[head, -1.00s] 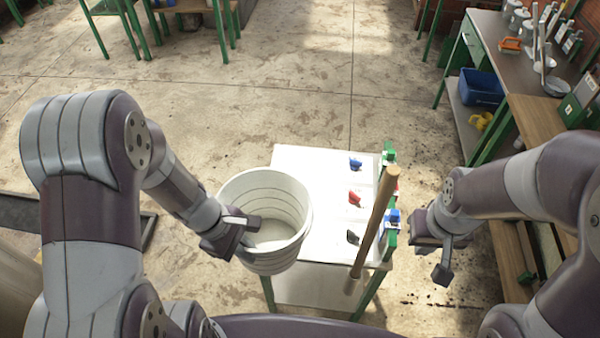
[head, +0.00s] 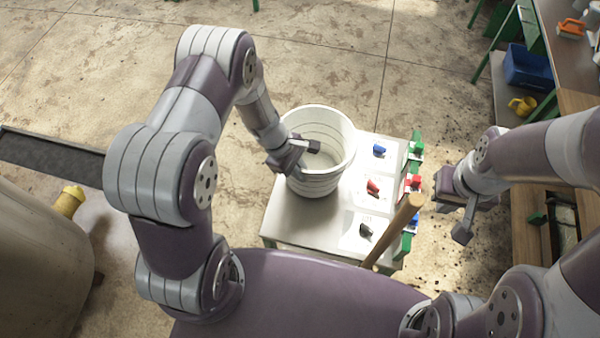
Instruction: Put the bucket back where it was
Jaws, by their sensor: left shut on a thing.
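The white bucket (head: 322,128) is upright at the back left of the small white table (head: 290,220). It looks empty inside. I cannot tell whether its base rests on the table or hangs just above it. My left gripper (head: 304,148) is shut on the bucket's left rim. My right gripper (head: 456,215) is open and empty, to the right of the table and apart from everything.
Blue, red and black clips (head: 373,186) lie on white sheets on the table, with several coloured clips on its right edge. A wooden handle (head: 398,226) rises at the front right. A large tank (head: 35,250) stands left. A workbench (head: 575,60) is at right.

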